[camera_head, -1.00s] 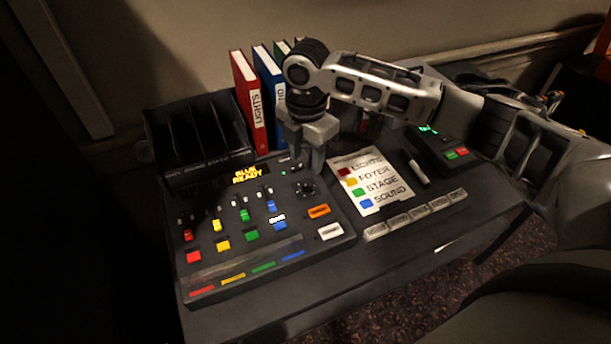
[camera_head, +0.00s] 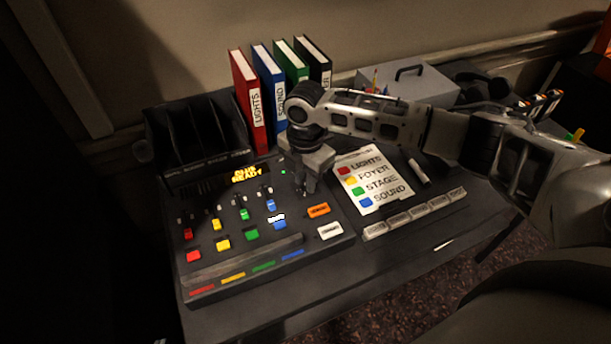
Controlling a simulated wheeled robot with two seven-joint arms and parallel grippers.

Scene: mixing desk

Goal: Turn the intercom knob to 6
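The black mixing desk (camera_head: 232,262) lies at the lower left, with colored sliders, colored buttons and a lit display (camera_head: 247,174). In the head view, my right gripper (camera_head: 307,190) points down at the upper right part of the desk, where a round dark knob sits. The gripper's fingers cover that knob, so its pointer and marks are hidden. The fingers look close together at the knob, but I cannot tell whether they touch or grip it. My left gripper is not in view.
An orange button (camera_head: 318,210) and a white button (camera_head: 330,231) lie just in front of the gripper. A label card (camera_head: 369,181) and a marker (camera_head: 419,172) lie to the right. Red (camera_head: 246,100), blue, green and black binders and a grey box (camera_head: 412,82) stand behind.

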